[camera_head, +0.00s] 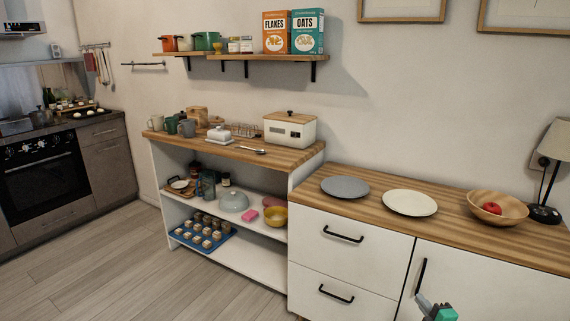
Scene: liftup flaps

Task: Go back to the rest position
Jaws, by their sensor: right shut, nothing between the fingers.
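My right gripper (424,303) shows at the bottom edge, right of centre, in front of the white cabinet (358,262). It is shut and holds nothing. Only its dark fingers and a green part show; the rest of the arm is out of the frame. My left gripper is not in the frame. The cabinet's two drawers and its door look shut.
The wooden counter (457,213) carries a grey plate (345,187), a cream plate (409,203), a bowl (498,207) with a red apple, and a lamp (555,143). An open shelf unit (302,167) stands left. Bare floor (110,265) lies at the lower left.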

